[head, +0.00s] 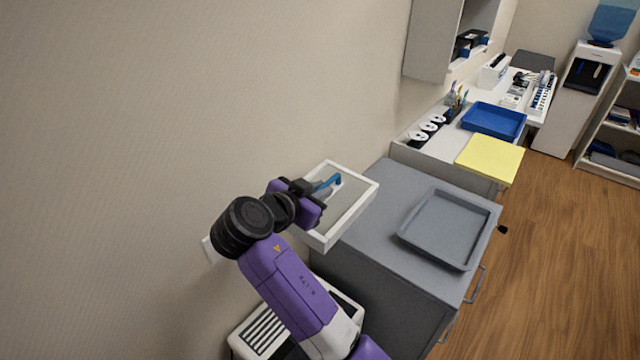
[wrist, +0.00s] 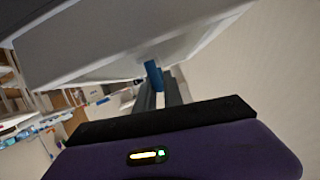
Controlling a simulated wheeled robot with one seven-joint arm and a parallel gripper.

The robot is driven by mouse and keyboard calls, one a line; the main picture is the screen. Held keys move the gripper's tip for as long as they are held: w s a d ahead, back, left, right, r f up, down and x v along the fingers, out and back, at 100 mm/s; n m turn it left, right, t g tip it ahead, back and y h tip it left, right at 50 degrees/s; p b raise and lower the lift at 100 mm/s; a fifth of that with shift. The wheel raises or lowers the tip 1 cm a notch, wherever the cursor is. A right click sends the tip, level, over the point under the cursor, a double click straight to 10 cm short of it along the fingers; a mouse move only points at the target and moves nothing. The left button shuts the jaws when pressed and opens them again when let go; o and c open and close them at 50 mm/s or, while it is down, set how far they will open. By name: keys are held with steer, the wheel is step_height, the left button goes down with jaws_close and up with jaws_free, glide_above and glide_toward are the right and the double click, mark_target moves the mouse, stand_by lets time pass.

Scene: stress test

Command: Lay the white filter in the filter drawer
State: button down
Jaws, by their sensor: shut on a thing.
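In the wrist view the blue piece (wrist: 153,75) stands at my grey fingertips (wrist: 165,90). A large pale surface (wrist: 120,45) with a rim fills the top of that view, close to the fingers. I cannot make out a separate white filter, nor tell whether the blue piece belongs to it.
A grey cabinet (head: 380,250) bears an empty grey tray (head: 445,228) right of the white box. A white slotted device (head: 262,332) is below my arm. A blue tray (head: 493,120) and a yellow slab (head: 490,158) are farther back. The wooden floor (head: 550,260) at right is clear.

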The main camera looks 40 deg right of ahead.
steer(key=shift+s+a+f, duration=0.2)
steer(key=shift+a, duration=0.15)
steer(key=s+a+f+n+t+y, duration=0.3)
steer(key=s+a+f+n+y, duration=0.1)
steer(key=f, duration=0.4)
steer(key=s+a+f+n+t+y, duration=0.3)
steer(key=s+a+f+n+y, duration=0.1)
steer(key=f, duration=0.4)
steer(key=s+a+f+n+t+y, duration=0.3)
steer(key=a+f+n, duration=0.3)
steer(key=a+f, duration=0.2)
steer(key=shift+s+y, duration=0.8)
steer(key=shift+y, duration=0.1)
